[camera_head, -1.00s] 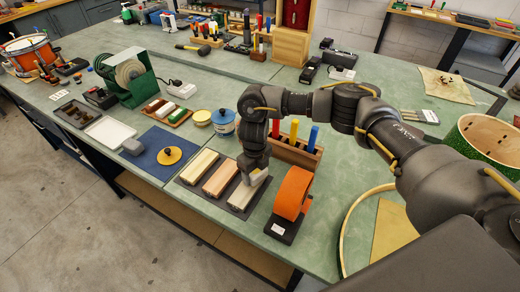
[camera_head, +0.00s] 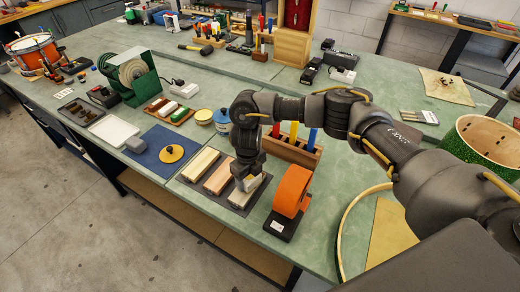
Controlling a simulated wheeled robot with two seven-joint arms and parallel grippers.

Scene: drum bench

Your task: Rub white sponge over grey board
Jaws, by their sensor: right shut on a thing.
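A dark tray (camera_head: 190,184) near the front edge of the bench holds a cream board (camera_head: 199,165), a tan board (camera_head: 218,176) and a grey board (camera_head: 239,199), side by side. My right gripper (camera_head: 247,181) points down over the grey board. It is shut on a small pale block, which looks like the white sponge (camera_head: 251,184). The sponge is at the board's top surface, but I cannot tell whether they touch. The gripper and sponge hide the middle of the board. My left gripper is out of view.
An orange tape roll on a dark stand (camera_head: 292,192) is close to the right of the tray. A wooden rack with coloured handles (camera_head: 290,150) stands behind. A blue mat with a yellow disc (camera_head: 158,150) lies to the left.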

